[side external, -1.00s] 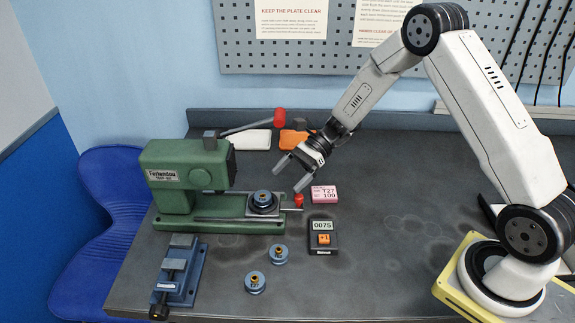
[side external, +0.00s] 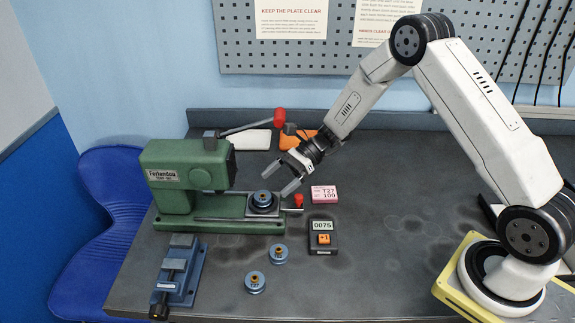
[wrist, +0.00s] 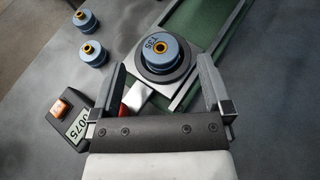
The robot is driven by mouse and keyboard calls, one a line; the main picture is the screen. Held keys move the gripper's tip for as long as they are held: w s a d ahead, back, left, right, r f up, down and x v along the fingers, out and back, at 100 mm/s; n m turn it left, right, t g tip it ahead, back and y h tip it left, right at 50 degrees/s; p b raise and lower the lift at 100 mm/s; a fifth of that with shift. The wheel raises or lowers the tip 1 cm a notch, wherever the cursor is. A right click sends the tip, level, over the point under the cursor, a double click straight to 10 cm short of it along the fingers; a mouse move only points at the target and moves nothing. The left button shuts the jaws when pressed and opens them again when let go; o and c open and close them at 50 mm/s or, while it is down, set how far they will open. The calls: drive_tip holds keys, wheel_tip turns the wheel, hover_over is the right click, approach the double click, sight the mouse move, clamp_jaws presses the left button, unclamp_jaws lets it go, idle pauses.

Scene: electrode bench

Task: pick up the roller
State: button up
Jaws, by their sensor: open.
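A blue roller (side external: 263,198) with a brass centre sits on the sliding plate of the green press (side external: 188,176). In the wrist view the same roller (wrist: 163,54) lies ahead of the jaws, roughly in line with the gap, marked with what looks like T35. My gripper (side external: 280,182) is open and empty, above and close to this roller. It also shows in the wrist view (wrist: 162,63) with its fingers spread to either side. Two similar blue rollers stand on the bench in front, one nearer the press (side external: 278,254) and one farther forward (side external: 254,282).
The press has a red-knobbed lever (side external: 279,117). A small red knob (side external: 298,200) stands by the plate. A counter reading 0075 (side external: 322,244), a pink label block (side external: 324,194) and a blue vise (side external: 179,278) are nearby. The bench (side external: 385,285) is clear at right front.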

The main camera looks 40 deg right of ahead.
sight(263, 195)
drive_tip(key=shift+x, duration=2.55)
clamp_jaws()
drive_tip(key=shift+r, duration=0.15)
drive_tip(key=shift+r, duration=0.8)
drive_tip(key=s+d+r, duration=0.2)
drive_tip(key=s+r, duration=0.9)
drive_tip(key=s, duration=0.2)
drive_tip(key=shift+s+d, duration=0.25)
drive_tip(key=shift+s, duration=0.15)
drive_tip(key=shift+r, duration=0.1)
